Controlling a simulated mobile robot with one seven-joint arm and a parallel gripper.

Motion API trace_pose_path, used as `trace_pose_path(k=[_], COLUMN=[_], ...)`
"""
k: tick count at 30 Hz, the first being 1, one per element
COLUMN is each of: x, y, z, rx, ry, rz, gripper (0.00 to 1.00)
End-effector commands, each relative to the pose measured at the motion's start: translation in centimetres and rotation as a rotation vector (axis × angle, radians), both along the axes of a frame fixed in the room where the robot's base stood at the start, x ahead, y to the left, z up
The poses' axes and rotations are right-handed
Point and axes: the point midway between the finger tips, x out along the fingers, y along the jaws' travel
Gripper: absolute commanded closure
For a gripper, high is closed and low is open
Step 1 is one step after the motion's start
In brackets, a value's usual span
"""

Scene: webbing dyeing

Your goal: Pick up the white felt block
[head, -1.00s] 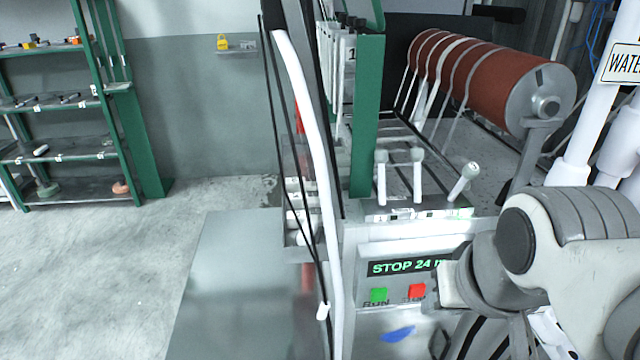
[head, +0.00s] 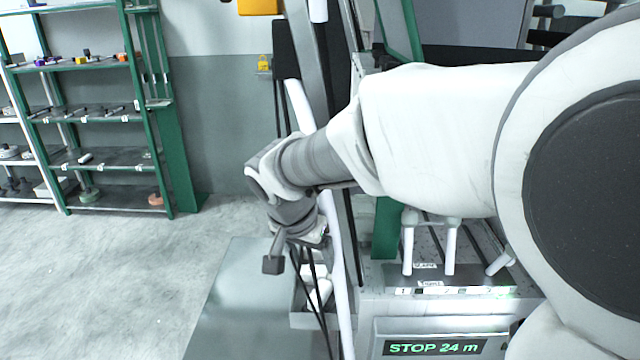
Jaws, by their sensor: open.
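White pieces lie in a small grey tray (head: 318,321) on the machine's left side. The lower white piece (head: 321,294) looks like a rounded block and may be the white felt block. Another white piece (head: 313,271) sits just behind it. My gripper (head: 293,262) hangs down from my outstretched arm, just above and left of these pieces. One dark finger shows clearly, and the other is partly lost among dark cords. The gripper is open and apart from the white pieces, as far as I can see. The arm and cords hide part of the tray.
A white upright tube (head: 335,255) and dark cords stand close to the gripper. White-handled levers (head: 450,248) and a display reading STOP 24 m (head: 435,347) are to the right. A green shelf rack (head: 130,100) stands far left. The floor between is clear.

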Motion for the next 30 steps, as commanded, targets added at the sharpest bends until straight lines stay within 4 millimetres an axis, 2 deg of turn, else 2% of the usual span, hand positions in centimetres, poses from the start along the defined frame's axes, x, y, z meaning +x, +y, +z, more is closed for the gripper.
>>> trace_pose_path(k=[3, 7, 19, 30], x=[0.4, 1.0, 3.8, 5.1], y=[0.7, 0.5, -0.9, -1.2], z=[-0.6, -2.1, -9.9, -12.5], rx=[-0.001, -0.001, -0.001, 0.0], ry=[-0.002, 0.0, 0.001, -0.002], rz=[-0.01, -0.013, -0.012, -0.013], gripper=[0.22, 0.22, 0.22, 0.22])
